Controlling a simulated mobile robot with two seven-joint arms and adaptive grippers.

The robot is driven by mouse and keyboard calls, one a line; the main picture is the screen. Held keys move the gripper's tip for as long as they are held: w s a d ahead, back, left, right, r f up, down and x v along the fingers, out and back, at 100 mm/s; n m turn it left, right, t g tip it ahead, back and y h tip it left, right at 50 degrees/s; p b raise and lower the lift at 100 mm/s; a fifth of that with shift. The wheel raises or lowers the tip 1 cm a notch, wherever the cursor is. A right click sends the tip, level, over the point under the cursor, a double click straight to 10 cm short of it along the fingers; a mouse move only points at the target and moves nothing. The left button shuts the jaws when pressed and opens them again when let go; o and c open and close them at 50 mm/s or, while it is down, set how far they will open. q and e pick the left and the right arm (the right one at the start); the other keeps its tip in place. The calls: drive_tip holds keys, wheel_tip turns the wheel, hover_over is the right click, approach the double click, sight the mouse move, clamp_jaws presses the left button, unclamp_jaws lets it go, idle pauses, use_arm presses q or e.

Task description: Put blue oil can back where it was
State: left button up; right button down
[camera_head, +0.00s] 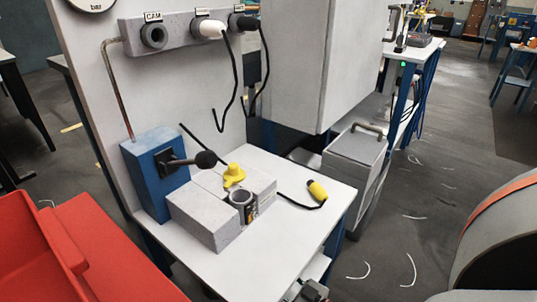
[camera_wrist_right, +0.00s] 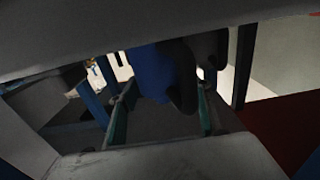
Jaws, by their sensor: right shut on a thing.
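In the right wrist view, my right gripper (camera_wrist_right: 163,98) is shut on a blue body with a dark curved part, which looks like the blue oil can (camera_wrist_right: 151,72). The can sits between the two green-edged fingers; its lower end and much of its outline are dark or hidden. I cannot make out the can or my right gripper clearly in the head view. My left gripper is in neither view.
The white table (camera_head: 295,235) bears a blue box (camera_head: 153,180) with a black lever, grey blocks (camera_head: 205,215), a yellow knob-like piece (camera_head: 234,175), a round grey cup (camera_head: 242,200) and a yellow-tipped cable (camera_head: 317,190). Its front right is mostly clear. A grey cabinet (camera_head: 355,165) stands behind.

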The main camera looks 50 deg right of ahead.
drive_tip(key=c, duration=1)
unclamp_jaws()
drive_tip(key=shift+f, duration=0.1)
drive_tip(key=shift+c, duration=0.2)
drive_tip(key=shift+o, duration=0.2)
drive_tip(key=shift+r, duration=0.25)
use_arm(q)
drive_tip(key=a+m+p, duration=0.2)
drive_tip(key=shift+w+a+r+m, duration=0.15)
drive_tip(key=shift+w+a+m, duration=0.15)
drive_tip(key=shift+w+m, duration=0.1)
use_arm(e)
drive_tip(key=s, duration=1.2)
drive_tip(key=shift+d, duration=0.45)
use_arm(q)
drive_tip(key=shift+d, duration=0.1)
